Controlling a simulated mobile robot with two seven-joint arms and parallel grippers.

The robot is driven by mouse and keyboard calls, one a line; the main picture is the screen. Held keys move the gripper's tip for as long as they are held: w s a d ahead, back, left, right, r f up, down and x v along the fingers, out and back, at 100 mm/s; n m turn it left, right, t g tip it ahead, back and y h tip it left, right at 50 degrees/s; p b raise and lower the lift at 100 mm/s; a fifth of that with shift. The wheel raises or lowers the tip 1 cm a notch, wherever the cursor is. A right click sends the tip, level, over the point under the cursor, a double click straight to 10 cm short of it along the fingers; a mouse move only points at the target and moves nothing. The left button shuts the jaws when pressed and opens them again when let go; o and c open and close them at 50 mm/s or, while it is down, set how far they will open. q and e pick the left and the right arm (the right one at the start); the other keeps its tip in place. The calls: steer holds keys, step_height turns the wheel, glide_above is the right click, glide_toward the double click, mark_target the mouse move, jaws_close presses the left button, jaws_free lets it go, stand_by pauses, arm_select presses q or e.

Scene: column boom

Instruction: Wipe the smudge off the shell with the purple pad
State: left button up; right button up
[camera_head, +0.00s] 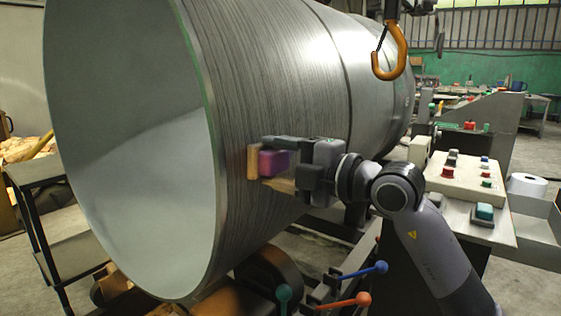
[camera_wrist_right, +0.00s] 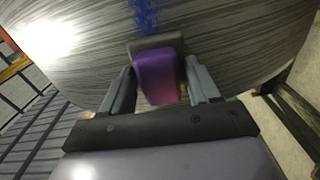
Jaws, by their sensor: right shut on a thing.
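The shell (camera_head: 290,80) is a large grey metal cylinder lying on its side, its open end facing left. My right gripper (camera_head: 279,164) is shut on the purple pad (camera_head: 271,161), a block with a tan front face, held at the shell's lower side. The purple pad also shows between the fingers in the right wrist view (camera_wrist_right: 157,78). I cannot tell whether it touches the shell. A blue smudge (camera_wrist_right: 147,14) is on the shell (camera_wrist_right: 225,45), just beyond the pad at the top of the right wrist view. The smudge does not show in the head view. My left gripper is not in view.
An orange hook (camera_head: 391,58) hangs in front of the shell, above my right arm. A control panel (camera_head: 470,190) with coloured buttons stands at the right. Levers with blue and red knobs (camera_head: 362,299) are below my gripper. A dark cart (camera_head: 36,172) is at the left.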

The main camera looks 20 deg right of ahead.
steer(key=shift+w+d+p, duration=1.1)
steer(key=shift+w+d, duration=2.4)
steer(key=shift+d, duration=0.95)
steer(key=shift+s+a+p, duration=0.65)
steer(key=shift+a+p, duration=0.15)
steer(key=shift+p, duration=0.5)
steer(key=shift+s+a+p, duration=0.6)
steer(key=shift+a+p, duration=0.2)
steer(key=shift+p, duration=0.5)
